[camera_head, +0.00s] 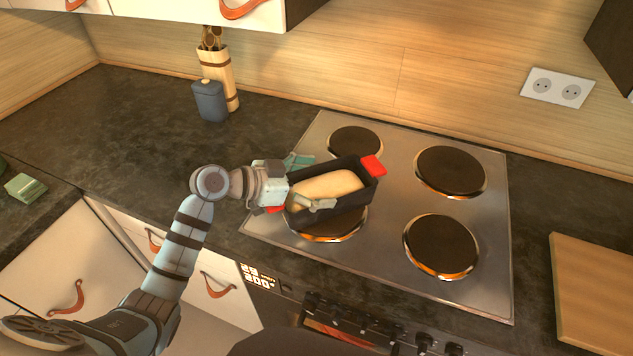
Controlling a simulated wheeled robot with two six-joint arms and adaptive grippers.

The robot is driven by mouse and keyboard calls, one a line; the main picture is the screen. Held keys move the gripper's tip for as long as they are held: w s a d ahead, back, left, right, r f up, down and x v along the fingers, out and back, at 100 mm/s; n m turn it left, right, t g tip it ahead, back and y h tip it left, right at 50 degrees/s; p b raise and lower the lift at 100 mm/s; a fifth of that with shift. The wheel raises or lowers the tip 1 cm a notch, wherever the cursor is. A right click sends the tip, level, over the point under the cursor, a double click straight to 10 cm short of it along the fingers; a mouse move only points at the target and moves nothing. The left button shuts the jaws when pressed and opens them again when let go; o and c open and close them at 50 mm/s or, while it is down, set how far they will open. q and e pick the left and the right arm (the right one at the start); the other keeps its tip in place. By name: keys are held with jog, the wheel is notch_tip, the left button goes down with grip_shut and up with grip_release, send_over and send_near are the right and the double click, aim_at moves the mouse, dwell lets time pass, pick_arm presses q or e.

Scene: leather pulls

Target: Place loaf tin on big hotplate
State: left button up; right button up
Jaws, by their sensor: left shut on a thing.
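The loaf tin (350,204) is dark and rectangular with red end grips, and a pale loaf (325,186) lies in it. The front-left hotplate looks larger than the back-left hotplate (354,140). My right gripper is not in view.
The steel hob (390,270) also has a back-right hotplate (450,172) and a front-right hotplate (441,246), both bare. A blue canister (210,101) and a utensil holder (217,70) stand at the back left. A wooden board (597,300) lies at the right.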

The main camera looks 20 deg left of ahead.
pick_arm(q)
jog(key=o, duration=1.2)
jog(key=shift+f, duration=0.1)
jog(key=shift+c, duration=0.2)
jog(key=shift+r, duration=0.25)
jog(key=shift+s+a, duration=0.25)
jog(key=shift+a, duration=0.05)
jog(key=v, duration=1)
jog(key=shift+s+a+b, duration=0.1)
jog(key=shift+s+b, duration=0.1)
jog(key=shift+b, duration=0.1)
jog(key=shift+s+a+r, duration=0.25)
jog(key=shift+r, duration=0.1)
